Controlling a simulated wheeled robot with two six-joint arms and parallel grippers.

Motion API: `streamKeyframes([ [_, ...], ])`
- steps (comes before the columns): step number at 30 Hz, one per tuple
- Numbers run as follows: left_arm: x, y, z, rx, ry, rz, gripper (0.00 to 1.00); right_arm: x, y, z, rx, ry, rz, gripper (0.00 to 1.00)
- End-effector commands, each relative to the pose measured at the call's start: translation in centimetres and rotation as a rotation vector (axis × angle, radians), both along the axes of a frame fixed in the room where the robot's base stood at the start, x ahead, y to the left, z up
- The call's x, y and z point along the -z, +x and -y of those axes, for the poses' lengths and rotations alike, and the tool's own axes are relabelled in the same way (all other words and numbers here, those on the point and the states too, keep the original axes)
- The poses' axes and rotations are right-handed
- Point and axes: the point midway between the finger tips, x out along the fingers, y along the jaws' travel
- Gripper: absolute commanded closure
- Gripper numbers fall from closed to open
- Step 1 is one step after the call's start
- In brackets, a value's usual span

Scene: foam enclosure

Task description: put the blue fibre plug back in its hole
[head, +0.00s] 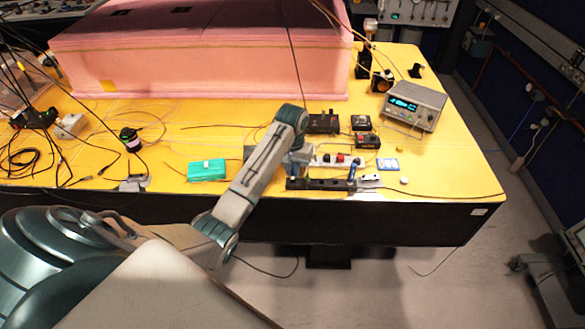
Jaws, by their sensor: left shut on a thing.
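My left gripper (294,168) points down at the left end of a long black block (322,185) near the table's front edge. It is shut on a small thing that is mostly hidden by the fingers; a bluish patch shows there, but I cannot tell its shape. A narrow blue upright piece (352,172), which looks like a plug, stands at the right end of the black block, apart from the gripper. I cannot make out an empty hole at this size. My right gripper is not in view.
A white strip with coloured knobs (345,161) lies just behind the black block. A teal box (207,170) sits to the left. Small black boxes (323,124) and a bench meter (414,104) stand behind. A pink foam enclosure (200,60) fills the back. Loose cables cross the yellow table.

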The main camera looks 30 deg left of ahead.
Motion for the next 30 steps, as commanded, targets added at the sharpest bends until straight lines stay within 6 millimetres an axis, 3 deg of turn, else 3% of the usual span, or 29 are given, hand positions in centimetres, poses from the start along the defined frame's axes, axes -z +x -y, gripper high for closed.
streamKeyframes([
  [30, 2.1, 0.0, 0.0, 0.000, 0.000, -0.001, 1.00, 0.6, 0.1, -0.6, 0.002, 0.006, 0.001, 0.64],
])
